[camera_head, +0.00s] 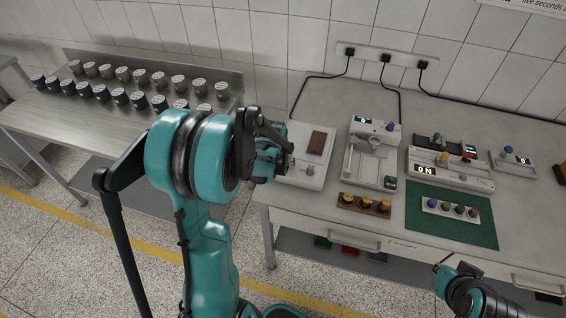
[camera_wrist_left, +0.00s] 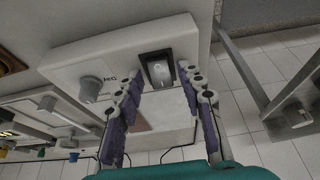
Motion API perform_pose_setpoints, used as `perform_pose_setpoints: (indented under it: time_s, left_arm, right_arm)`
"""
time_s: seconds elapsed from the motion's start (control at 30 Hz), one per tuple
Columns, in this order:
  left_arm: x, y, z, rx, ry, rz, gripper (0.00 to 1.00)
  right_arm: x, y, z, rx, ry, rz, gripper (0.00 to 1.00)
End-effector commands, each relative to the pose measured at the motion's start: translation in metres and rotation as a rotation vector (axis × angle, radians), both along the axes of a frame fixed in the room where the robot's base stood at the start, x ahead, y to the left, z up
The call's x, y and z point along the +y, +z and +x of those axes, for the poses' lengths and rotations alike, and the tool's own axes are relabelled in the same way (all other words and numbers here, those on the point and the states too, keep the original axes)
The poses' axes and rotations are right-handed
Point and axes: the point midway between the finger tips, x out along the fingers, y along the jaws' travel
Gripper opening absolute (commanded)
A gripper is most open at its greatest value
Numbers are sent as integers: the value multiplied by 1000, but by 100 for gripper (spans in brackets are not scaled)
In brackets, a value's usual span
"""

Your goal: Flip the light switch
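The light switch (camera_wrist_left: 158,69) is a pale rocker in a black frame on a white box (camera_wrist_left: 125,55) with a grey knob (camera_wrist_left: 92,88). In the head view the box (camera_head: 300,172) stands at the table's left end, with a brown panel on top; the switch is hidden behind my gripper. My left gripper (camera_head: 284,158) is at the box's left side. In the left wrist view its purple-padded fingers (camera_wrist_left: 160,80) are apart, one on each side of the switch; contact cannot be told. My right gripper (camera_head: 452,270) is at the lower right, only partly seen.
Other devices, including a white machine (camera_head: 372,150) and a unit with an ON display (camera_head: 450,170), stand to the right. A green mat (camera_head: 470,232) holds coloured knobs. A steel bench (camera_head: 60,115) with several dark cups is at left.

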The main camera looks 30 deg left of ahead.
Motion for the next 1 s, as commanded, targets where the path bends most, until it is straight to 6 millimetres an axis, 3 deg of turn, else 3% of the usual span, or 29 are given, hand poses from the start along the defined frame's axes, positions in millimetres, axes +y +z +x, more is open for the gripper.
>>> perform_pose_setpoints:
  time_s: [0.03,0.1,0.37,0.7,1.0]
  left_arm:
    - [0,0,0,0,0,0,18]
    - [0,0,0,0,0,0,0]
    - [1,1,3,44,0,-11,0]
    - [3,1,12,351,1,-85,0]
    - [3,2,11,390,1,-94,0]
  right_arm:
    - [0,0,0,0,0,0,0]
    - [0,0,0,0,0,0,0]
    - [0,2,0,0,0,0,0]
    - [0,6,0,0,0,0,0]
    - [0,6,0,0,0,0,0]
